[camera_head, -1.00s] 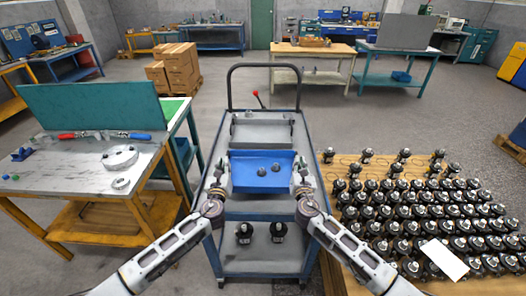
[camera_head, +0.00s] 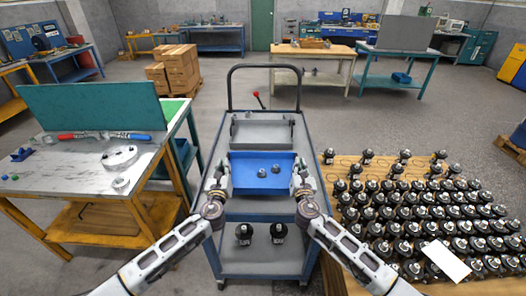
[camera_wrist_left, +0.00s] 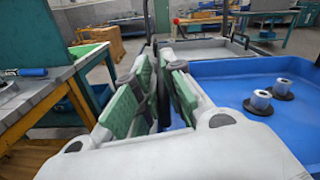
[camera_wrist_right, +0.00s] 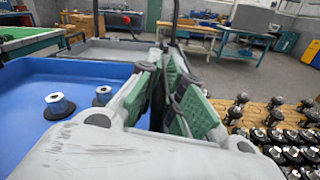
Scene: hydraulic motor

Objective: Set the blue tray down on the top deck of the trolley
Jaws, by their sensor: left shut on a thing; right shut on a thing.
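The blue tray (camera_head: 255,184) is over the near half of the trolley's top deck (camera_head: 262,207), and it looks level. Whether its underside touches the deck cannot be told. Two small dark parts with metal tops (camera_head: 262,172) (camera_head: 276,169) stand in it; they also show in the left wrist view (camera_wrist_left: 261,100). My left gripper (camera_head: 226,166) is shut on the tray's left rim. My right gripper (camera_head: 297,166) is shut on its right rim. The green-padded fingers show in both wrist views, but the gripped rim is mostly hidden between them.
A grey tray (camera_head: 262,133) occupies the far half of the top deck, beneath the handle (camera_head: 264,67). Two dark parts (camera_head: 244,234) stand on the lower deck. A workbench (camera_head: 60,180) is at the left. A wooden pallet (camera_head: 345,215) crowded with motor parts flanks the trolley at the right.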

